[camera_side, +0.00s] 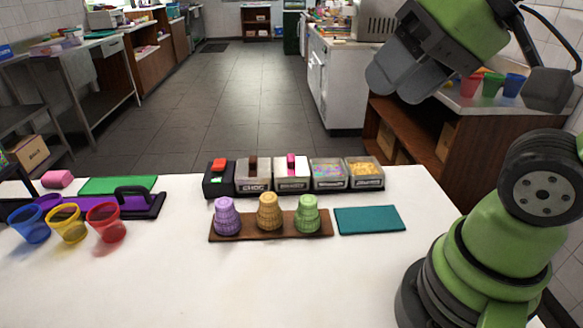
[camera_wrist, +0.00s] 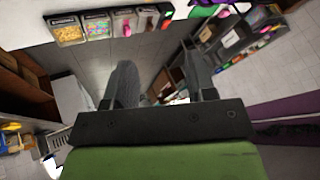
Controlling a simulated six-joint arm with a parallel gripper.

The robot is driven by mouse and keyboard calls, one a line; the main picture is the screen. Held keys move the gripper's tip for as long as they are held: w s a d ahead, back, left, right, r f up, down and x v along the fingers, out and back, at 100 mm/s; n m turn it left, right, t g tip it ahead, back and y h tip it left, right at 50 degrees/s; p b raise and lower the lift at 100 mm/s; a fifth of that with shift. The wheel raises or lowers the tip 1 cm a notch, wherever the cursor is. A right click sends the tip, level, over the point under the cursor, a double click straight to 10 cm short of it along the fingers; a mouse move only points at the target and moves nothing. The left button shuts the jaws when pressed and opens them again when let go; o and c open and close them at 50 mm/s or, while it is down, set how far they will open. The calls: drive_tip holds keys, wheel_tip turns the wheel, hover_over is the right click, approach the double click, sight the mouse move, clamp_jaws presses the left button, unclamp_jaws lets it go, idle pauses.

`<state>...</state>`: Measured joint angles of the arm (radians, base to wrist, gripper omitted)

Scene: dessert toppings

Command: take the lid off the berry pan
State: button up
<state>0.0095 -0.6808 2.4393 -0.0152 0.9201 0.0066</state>
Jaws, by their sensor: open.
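A row of topping pans stands at the back of the white table. The pan with a pink upright handle on its pale lid (camera_side: 291,174), likely the berry pan, is in the middle; its label is too small to read. It also shows in the wrist view, the pink-handled lid (camera_wrist: 124,17) near the top. To its left is a pan marked CHOC with a brown handle (camera_side: 252,166). My gripper (camera_side: 402,82) is high at the upper right, well above and right of the pans, apart from them. In the wrist view my gripper (camera_wrist: 163,82) is open and empty.
A black box with a red piece (camera_side: 218,166) ends the row at left; sprinkles (camera_side: 328,171) and yellow topping pans (camera_side: 364,171) are at right. Cones on a brown stand (camera_side: 288,222) are in front. A teal mat (camera_side: 370,220) lies flat. Colored cups (camera_side: 105,222) stand left.

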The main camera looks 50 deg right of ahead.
drive_tip(key=w+d+m+g, duration=0.2)
drive_tip(key=w+d+g, duration=0.1)
drive_tip(key=w, duration=0.8)
drive_tip(key=m+g+h, duration=0.2)
drive_tip(key=m+g, duration=0.1)
drive_tip(key=g, duration=0.1)
hover_over(291, 156)
wheel_tip(291, 156, down, 16)
drive_tip(key=f, duration=0.4)
drive_tip(key=shift+s+d+f, duration=0.1)
drive_tip(key=shift+s+f, duration=0.05)
drive_tip(key=shift+s, duration=0.25)
drive_tip(key=f, duration=0.5)
drive_tip(key=shift+w+a+f, duration=0.2)
drive_tip(key=shift+w+f, duration=0.1)
drive_tip(key=shift+f, duration=0.05)
drive_tip(key=shift+c, duration=0.2)
clamp_jaws()
